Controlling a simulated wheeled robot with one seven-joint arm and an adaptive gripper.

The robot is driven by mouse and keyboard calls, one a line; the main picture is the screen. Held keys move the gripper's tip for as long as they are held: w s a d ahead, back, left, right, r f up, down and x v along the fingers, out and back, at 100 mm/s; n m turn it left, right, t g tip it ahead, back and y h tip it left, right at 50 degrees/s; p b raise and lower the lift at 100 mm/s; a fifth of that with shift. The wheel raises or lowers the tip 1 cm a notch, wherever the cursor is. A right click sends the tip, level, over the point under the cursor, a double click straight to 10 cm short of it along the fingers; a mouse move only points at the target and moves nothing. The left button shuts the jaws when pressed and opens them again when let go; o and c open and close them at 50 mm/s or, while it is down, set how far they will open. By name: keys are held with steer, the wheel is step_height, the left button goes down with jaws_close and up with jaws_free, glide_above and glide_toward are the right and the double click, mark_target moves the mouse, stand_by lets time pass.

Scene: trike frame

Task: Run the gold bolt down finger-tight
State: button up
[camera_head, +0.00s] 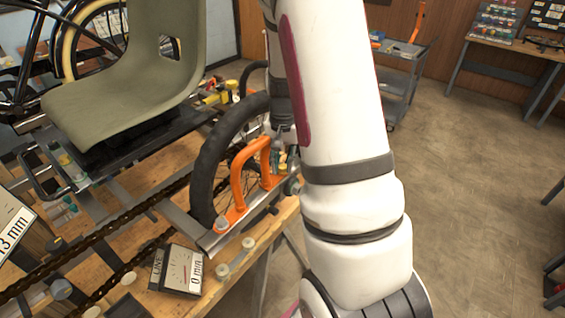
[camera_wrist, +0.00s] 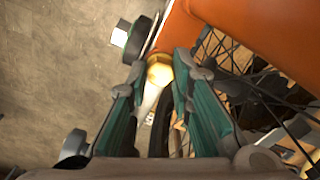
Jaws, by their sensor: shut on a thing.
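In the wrist view the gold bolt (camera_wrist: 160,70) shows its head between the teal fingertips of my gripper (camera_wrist: 161,74), beside the orange part. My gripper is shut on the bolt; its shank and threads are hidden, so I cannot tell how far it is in. In the head view my gripper (camera_head: 284,158) is at the far right end of the orange bracket (camera_head: 250,170), mostly hidden behind my arm. The bolt cannot be made out there. The orange bracket also fills the upper right of the wrist view (camera_wrist: 250,35).
The spoked wheel with a black tyre (camera_head: 207,165) stands right beside the bracket. The olive seat (camera_head: 130,85) is at the left. Open floor (camera_head: 470,170) lies to the right.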

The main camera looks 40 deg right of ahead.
steer(key=shift+a, duration=0.15)
steer(key=shift+m, duration=0.8)
steer(key=shift+f+m, duration=0.1)
steer(key=shift+m, duration=0.5)
steer(key=shift+o, duration=0.4)
steer(key=shift+m, duration=0.3)
